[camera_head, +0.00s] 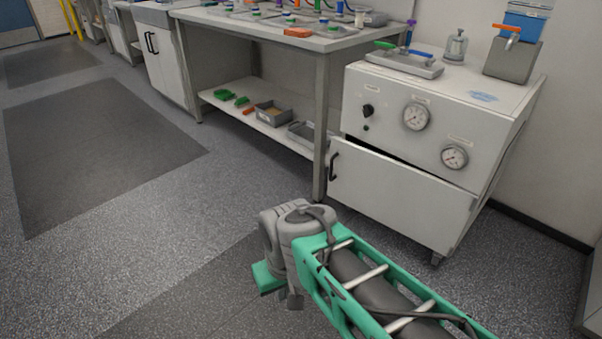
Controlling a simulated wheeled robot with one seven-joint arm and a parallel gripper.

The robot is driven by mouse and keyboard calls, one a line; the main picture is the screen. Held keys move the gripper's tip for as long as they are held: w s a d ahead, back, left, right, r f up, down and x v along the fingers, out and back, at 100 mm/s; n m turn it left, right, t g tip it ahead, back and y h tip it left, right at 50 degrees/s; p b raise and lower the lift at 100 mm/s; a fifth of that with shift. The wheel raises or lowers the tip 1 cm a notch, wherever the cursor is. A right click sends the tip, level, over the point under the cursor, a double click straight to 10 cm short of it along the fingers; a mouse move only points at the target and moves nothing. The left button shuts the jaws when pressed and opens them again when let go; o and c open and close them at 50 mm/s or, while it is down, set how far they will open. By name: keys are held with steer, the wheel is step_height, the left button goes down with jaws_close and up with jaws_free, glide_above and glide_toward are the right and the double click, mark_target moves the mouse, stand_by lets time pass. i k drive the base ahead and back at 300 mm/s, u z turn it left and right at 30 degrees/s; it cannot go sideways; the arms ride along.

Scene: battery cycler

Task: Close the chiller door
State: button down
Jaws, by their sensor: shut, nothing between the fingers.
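The chiller is a white cabinet (383,92) on the right with a dark knob and two round gauges on its front. Its white door (395,197) is ajar: a dark gap shows along its top edge, widest toward the left and middle. A black handle (333,166) is at the door's left end. My gripper (294,301) is mostly hidden under my grey wrist, low in the picture. It is shut and empty, in front of and to the left of the door, apart from it.
A workbench (330,42) with a lower shelf (212,97) stands left of the chiller, its leg close to the door handle. A tray (405,64) and a grey container (512,62) sit on the chiller. The floor at left is open, with dark mats (95,150).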

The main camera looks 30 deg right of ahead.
mark_target(433, 212)
steer(key=u, duration=0.6)
steer(key=k, duration=0.1)
steer(key=z, duration=1.35)
steer(key=i, duration=0.8)
steer(key=u, duration=0.5)
steer(key=i, duration=0.75)
steer(key=u, duration=0.7)
